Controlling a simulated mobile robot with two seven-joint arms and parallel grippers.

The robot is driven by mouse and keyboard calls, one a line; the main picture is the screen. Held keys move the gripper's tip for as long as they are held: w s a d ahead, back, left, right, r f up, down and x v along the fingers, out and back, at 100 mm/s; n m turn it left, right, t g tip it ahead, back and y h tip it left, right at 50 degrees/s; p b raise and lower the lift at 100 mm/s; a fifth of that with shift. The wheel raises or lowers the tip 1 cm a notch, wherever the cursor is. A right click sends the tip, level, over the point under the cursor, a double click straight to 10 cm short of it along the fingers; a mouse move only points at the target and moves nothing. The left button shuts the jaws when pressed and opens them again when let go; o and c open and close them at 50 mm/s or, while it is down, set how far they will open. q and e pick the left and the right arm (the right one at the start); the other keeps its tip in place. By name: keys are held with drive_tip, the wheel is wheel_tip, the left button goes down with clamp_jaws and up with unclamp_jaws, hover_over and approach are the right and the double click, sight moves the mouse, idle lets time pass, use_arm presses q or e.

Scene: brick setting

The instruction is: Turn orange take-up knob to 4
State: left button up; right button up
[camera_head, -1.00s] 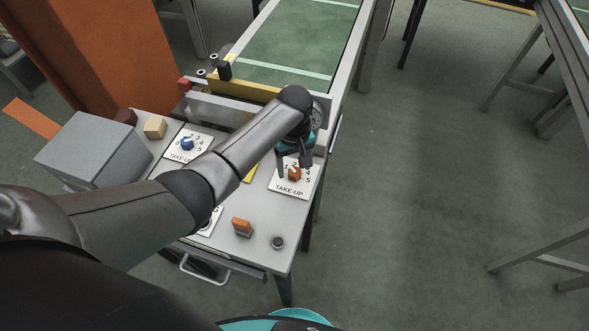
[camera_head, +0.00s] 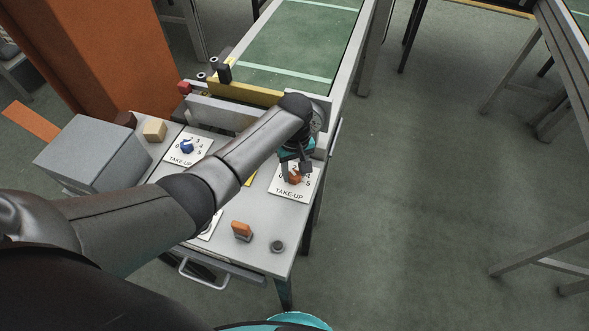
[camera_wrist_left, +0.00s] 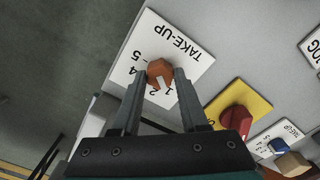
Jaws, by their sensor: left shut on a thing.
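The orange take-up knob (camera_head: 294,180) sits on a white TAKE-UP plate (camera_head: 289,194) at the right side of the grey panel. My left gripper (camera_head: 298,170) is down at the knob. In the left wrist view the orange knob (camera_wrist_left: 159,71) is between the tips of my left gripper (camera_wrist_left: 161,76), which is shut on it. The knob's white pointer mark faces the 1 and 2 side of the dial; the exact number is unclear. The 4 and 5 are visible left of the knob in that view. The 3 is hidden there. My right gripper is not in view.
A blue knob (camera_head: 187,146) is on another TAKE-UP plate to the left. A red knob (camera_wrist_left: 236,118) on a yellow plate is beside the orange one. An orange switch (camera_head: 241,229) and a dark button (camera_head: 277,246) are near the panel's front. A grey box (camera_head: 95,150) stands left.

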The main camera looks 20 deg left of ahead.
use_arm(q)
clamp_jaws()
drive_tip(key=m+p, duration=0.2)
drive_tip(key=m, duration=0.1)
drive_tip(key=shift+r+m+p, duration=0.1)
drive_tip(key=shift+m+p, duration=0.3)
drive_tip(key=m+p, duration=0.1)
drive_tip(key=m, duration=0.1)
drive_tip(key=shift+m, duration=0.4)
drive_tip(key=m, duration=0.2)
drive_tip(key=shift+m+p, duration=0.3)
drive_tip(key=shift+p, duration=0.1)
drive_tip(key=m, duration=0.3)
drive_tip(key=shift+m+p, duration=0.3)
drive_tip(key=shift+m, duration=0.1)
drive_tip(key=m, duration=0.2)
drive_tip(key=shift+m, duration=0.4)
drive_tip(key=m, duration=0.5)
drive_tip(key=shift+m, duration=0.4)
